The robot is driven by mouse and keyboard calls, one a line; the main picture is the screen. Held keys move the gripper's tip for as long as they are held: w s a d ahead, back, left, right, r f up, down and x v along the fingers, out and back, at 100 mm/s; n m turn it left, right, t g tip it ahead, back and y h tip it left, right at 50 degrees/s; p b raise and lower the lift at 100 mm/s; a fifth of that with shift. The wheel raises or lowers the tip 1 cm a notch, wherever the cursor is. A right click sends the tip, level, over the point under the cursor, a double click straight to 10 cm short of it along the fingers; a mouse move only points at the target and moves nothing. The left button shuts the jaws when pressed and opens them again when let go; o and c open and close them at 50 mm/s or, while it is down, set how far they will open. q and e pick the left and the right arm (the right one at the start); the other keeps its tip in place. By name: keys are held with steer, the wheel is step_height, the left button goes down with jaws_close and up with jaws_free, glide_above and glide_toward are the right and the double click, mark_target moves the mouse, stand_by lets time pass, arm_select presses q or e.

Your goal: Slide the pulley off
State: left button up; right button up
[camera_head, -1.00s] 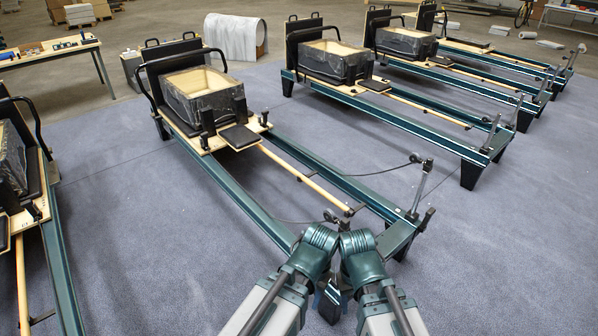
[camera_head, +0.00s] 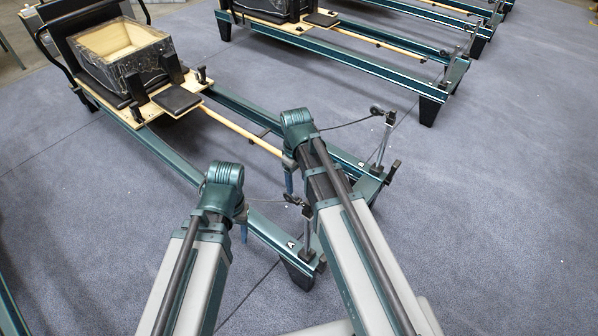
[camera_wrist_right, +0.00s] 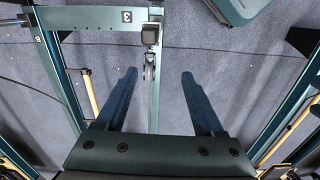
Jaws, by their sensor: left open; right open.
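In the head view, the nearest reformer (camera_head: 157,150) has two upright posts at its near end. A dark pulley (camera_head: 377,111) sits at the top of the right post (camera_head: 386,135), with a cord running from it. Another pulley (camera_head: 293,199) sits at the left post (camera_head: 306,228). My right gripper (camera_head: 289,182) points down just above and left of that left-post pulley. In the right wrist view, its two blue fingers are apart, and a pulley (camera_wrist_right: 149,68) shows between them in the picture, its depth unclear. My left gripper (camera_head: 243,230) points down left of the left post, its fingers barely visible.
The reformer carries a wooden-lined box (camera_head: 122,52) at its far end and a wooden bar (camera_head: 240,130) along its middle. Another reformer (camera_head: 350,60) stands behind. Open blue-grey carpet (camera_head: 500,200) lies to the right.

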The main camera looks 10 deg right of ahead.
mark_target(301, 198)
steer(key=f+b, duration=0.4)
steer(key=w+d+f+b, duration=0.1)
steer(key=f+b, duration=0.9)
steer(key=shift+w+d, duration=0.25)
steer(key=shift+d, duration=0.05)
steer(key=shift+r, duration=0.1)
jaws_close()
